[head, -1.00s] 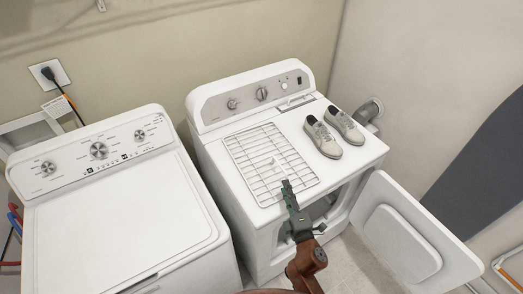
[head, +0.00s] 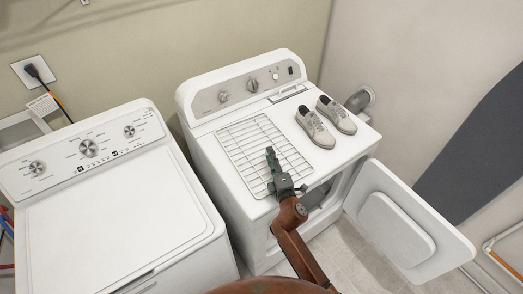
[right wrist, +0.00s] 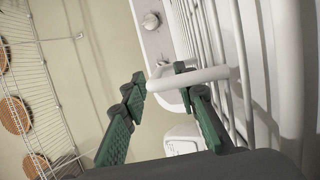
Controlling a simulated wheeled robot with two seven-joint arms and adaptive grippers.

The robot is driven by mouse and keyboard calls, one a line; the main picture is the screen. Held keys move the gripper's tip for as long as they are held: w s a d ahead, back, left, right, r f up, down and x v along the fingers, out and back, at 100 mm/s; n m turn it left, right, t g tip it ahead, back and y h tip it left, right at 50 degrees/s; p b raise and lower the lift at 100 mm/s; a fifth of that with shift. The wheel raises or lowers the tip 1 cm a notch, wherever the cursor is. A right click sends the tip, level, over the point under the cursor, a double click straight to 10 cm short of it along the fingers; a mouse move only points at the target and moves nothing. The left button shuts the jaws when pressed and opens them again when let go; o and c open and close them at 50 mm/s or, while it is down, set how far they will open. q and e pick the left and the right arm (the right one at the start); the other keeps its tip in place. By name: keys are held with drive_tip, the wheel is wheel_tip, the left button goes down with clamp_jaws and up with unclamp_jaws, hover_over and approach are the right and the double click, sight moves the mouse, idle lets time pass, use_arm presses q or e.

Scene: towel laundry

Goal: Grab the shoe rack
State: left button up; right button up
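The shoe rack is a flat white wire rack (head: 243,140) lying on top of the white dryer (head: 223,185). My right gripper (head: 271,158) is over the rack's front part in the head view. In the right wrist view, the green fingers of my right gripper (right wrist: 160,82) are spread apart. A white bar of the rack (right wrist: 205,77) crosses near the fingertips; I cannot tell whether it touches them. The rack's wires run up on the right of that view. My left gripper is not in view.
A pair of grey shoes (head: 325,122) stands on the dryer right of the rack. The dryer door (head: 410,225) hangs open at the front right. A white washer (head: 110,215) stands to the left. A wire shelf with round brown things (right wrist: 45,90) shows in the wrist view.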

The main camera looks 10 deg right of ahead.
drive_tip(key=shift+w, duration=0.5)
drive_tip(key=shift+c, duration=0.5)
clamp_jaws()
